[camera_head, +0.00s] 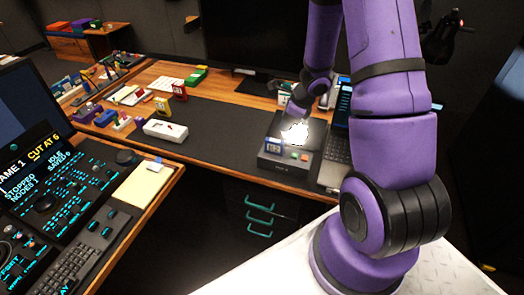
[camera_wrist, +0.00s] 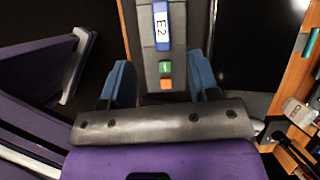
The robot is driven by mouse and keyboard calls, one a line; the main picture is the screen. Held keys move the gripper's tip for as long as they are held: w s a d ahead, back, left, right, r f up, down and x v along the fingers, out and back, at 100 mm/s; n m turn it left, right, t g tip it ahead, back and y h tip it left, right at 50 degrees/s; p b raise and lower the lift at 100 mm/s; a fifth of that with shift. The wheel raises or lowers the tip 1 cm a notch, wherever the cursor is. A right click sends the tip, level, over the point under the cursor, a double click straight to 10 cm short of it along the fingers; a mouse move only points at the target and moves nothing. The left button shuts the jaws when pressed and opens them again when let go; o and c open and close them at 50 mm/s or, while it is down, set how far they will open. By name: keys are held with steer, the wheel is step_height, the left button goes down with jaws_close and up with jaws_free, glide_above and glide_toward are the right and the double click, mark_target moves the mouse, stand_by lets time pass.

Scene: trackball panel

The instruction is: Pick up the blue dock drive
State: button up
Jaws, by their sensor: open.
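The blue dock drive, with a white label reading E2, stands in the dark grey dock (camera_wrist: 143,50) near the top middle of the wrist view (camera_wrist: 162,28).
A green and an orange button (camera_wrist: 165,76) sit beside the drive on the dock. A laptop (camera_head: 337,140) stands close at the right, a monitor (camera_head: 265,45) behind. A white box (camera_head: 165,130) and several coloured blocks lie left. The dark mat (camera_head: 225,120) between is clear.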

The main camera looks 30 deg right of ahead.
mark_target(272, 140)
step_height(272, 140, down, 3)
steer(key=shift+w+m, duration=0.1)
steer(key=shift+m, duration=0.5)
steer(key=shift+x, duration=5.05)
jaws_close()
steer(key=shift+r, duration=0.2)
steer(key=shift+r, duration=1.35)
steer(key=shift+r, duration=0.15)
